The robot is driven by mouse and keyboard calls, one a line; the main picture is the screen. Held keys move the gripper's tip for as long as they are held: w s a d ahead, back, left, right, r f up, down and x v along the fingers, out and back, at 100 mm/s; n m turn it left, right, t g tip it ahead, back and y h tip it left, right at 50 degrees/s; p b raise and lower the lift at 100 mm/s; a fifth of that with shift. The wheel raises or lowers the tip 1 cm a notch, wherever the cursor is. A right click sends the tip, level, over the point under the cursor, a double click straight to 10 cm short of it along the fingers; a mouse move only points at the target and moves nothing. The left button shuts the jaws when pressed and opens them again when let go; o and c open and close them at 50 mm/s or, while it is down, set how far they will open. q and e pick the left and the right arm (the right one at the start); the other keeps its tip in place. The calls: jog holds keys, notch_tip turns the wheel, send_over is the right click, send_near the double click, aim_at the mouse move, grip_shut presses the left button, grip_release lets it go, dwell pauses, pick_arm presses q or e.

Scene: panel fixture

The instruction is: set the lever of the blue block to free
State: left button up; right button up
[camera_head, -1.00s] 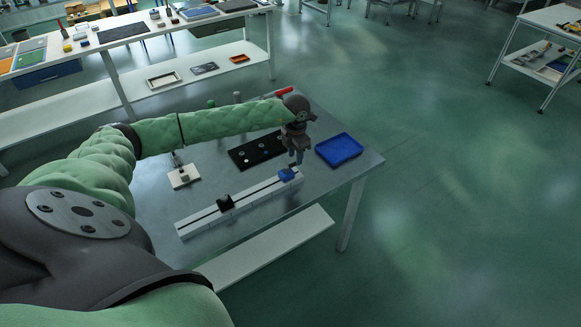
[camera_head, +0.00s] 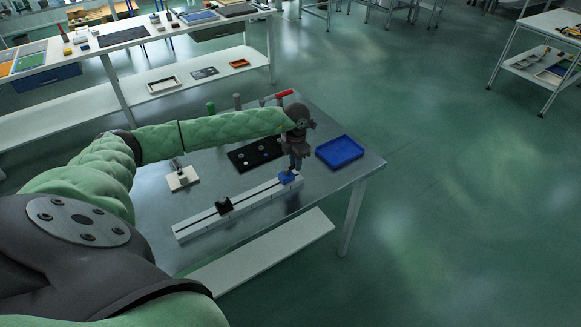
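The blue block (camera_head: 286,178) sits on the right end of a white rail (camera_head: 240,201) with a dark slot, on the grey table. A black block (camera_head: 224,205) sits further left on the same rail. My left gripper (camera_head: 293,167) points down directly at the blue block, its fingertips at or just above the block's top. The block's lever is too small or hidden behind the fingers to make out. I cannot tell whether the fingers are apart or touching. My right gripper is not in view.
A blue tray (camera_head: 339,151) lies right of the gripper. A black panel with round parts (camera_head: 255,154) lies behind the rail, and a white plate with a small upright part (camera_head: 182,178) stands to the left. A red-handled object (camera_head: 284,94) is at the back.

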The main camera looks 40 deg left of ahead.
pick_arm(q)
grip_shut()
jog(key=shift+a+f+n+b, duration=0.1)
jog(key=shift+a+n+b, duration=0.25)
jog(key=shift+n, duration=0.55)
jog(key=shift+w+a+n, duration=0.15)
jog(key=shift+a+n, duration=0.05)
jog(key=shift+n, duration=0.7)
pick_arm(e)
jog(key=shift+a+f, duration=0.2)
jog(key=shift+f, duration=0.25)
